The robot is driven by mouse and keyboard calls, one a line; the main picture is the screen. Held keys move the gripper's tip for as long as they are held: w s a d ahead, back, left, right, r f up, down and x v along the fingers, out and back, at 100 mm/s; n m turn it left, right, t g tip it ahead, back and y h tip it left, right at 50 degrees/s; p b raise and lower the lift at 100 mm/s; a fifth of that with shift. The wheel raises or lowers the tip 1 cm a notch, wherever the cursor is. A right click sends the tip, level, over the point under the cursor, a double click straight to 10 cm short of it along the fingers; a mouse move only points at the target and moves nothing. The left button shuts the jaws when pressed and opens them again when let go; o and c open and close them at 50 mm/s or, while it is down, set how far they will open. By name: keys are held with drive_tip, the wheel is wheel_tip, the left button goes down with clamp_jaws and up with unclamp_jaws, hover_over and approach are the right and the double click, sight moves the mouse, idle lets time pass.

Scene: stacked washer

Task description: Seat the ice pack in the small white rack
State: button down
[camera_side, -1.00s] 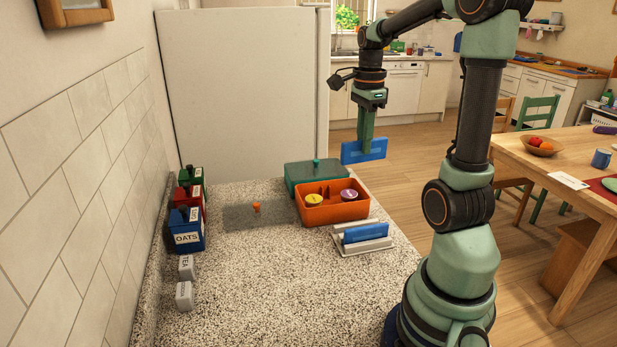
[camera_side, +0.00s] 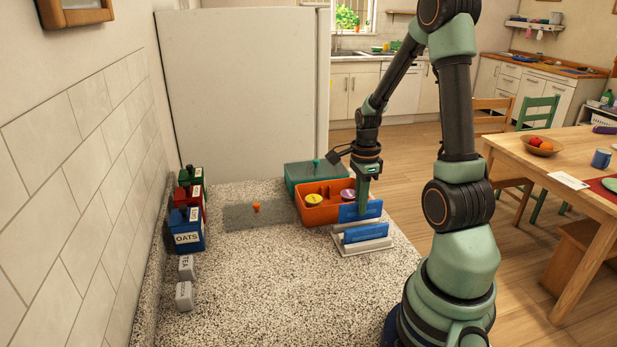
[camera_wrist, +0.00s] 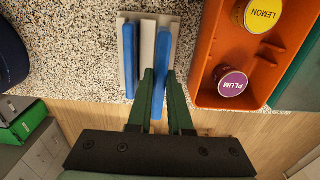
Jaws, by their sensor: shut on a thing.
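My gripper (camera_side: 363,205) is shut on a blue ice pack (camera_side: 347,213) and points down over the back part of the small white rack (camera_side: 365,249). The held ice pack stands upright, roughly parallel to the rack's rails. I cannot tell whether its lower edge is inside the slot or just above it. A second blue ice pack (camera_side: 366,232) sits upright in the rack, in front of the held one. In the wrist view, the held pack (camera_wrist: 161,55) lies between my fingers (camera_wrist: 160,75), right of the seated pack (camera_wrist: 129,60).
An orange bin (camera_side: 318,214) with yellow and purple-topped tubs stands close behind the rack. A green lidded box (camera_side: 303,176) is behind it. A grey mat (camera_side: 248,217) and several canisters (camera_side: 188,238) lie left. The front counter is clear.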

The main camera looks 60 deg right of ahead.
sight(359, 220)
drive_tip(key=shift+f, duration=1.95)
drive_tip(key=shift+f, duration=0.15)
drive_tip(key=c, duration=0.8)
unclamp_jaws()
drive_tip(key=shift+c, duration=0.2)
